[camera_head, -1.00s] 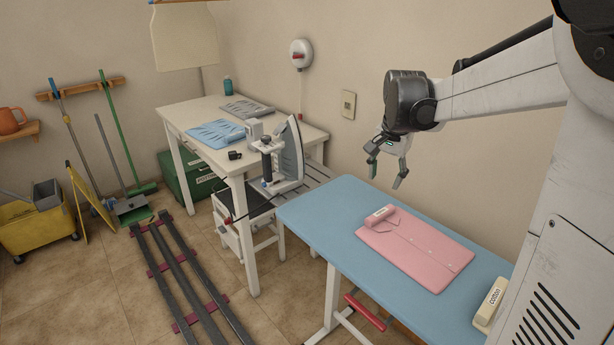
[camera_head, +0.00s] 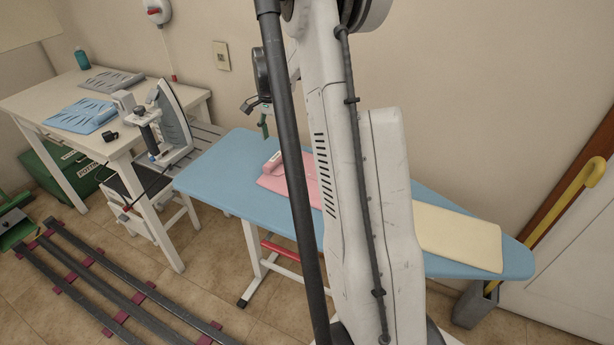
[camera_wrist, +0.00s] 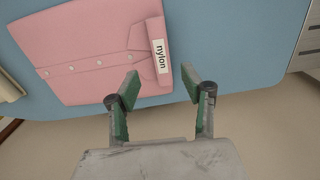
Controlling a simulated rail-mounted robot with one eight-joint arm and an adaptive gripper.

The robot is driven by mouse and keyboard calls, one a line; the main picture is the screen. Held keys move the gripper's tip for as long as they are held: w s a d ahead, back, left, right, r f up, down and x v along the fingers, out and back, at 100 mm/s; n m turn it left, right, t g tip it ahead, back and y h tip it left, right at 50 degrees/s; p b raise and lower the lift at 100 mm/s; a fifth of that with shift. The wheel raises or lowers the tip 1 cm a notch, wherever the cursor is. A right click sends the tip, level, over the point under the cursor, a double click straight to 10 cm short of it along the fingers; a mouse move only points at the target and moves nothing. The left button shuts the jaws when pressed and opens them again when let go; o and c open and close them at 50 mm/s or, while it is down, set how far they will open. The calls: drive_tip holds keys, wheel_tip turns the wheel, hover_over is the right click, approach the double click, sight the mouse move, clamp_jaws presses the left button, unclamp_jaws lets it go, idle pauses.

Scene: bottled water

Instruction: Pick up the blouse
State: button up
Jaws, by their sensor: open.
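A pink folded blouse (camera_head: 274,180) lies flat on the blue ironing board (camera_head: 225,180). In the head view my arm hides its right part. In the wrist view most of the pink blouse (camera_wrist: 90,45) shows, with a row of buttons and a label reading "nylon" (camera_wrist: 161,56) at its right end. My gripper (camera_wrist: 160,84) is open and empty. Its fingertips appear on either side of the label end, but I cannot tell the height. In the head view my gripper (camera_head: 256,115) is at the board's far side, partly hidden by my arm.
A cream folded cloth (camera_head: 458,236) lies at the board's right end. An iron (camera_head: 172,125) stands upright left of the board, by a white table (camera_head: 60,88) with blue and grey folded clothes. The board's left end is bare. The wall runs close behind the board.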

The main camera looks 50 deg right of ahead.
sight(276, 157)
drive_tip(key=shift+w+d+f, duration=0.1)
drive_tip(key=shift+d+f, duration=0.05)
drive_tip(key=shift+f, duration=3.85)
clamp_jaws()
